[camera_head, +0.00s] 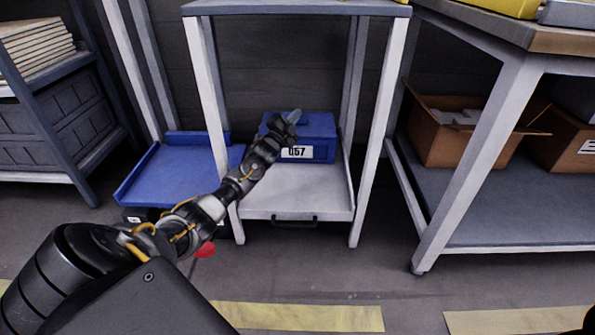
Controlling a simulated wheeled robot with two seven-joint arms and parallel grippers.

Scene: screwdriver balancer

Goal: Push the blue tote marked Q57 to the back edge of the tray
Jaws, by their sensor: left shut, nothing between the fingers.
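The blue tote (318,130) has a white label reading 057 or Q57 on its front. It sits upright on the grey tray (285,205) low in the white metal stand, toward the tray's back half. My left gripper (294,116) is shut and empty. It overlaps the tote's left part in the picture, at its top and front; I cannot tell whether it touches. The tote's upper left part is hidden behind the gripper. My right gripper is not recognisable in view.
The stand's white legs (372,140) flank the tray on both sides. A blue platform (170,180) lies to the left. A cardboard box (455,140) sits on a shelf at right. Bare floor and yellow floor tape (300,316) are in front.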

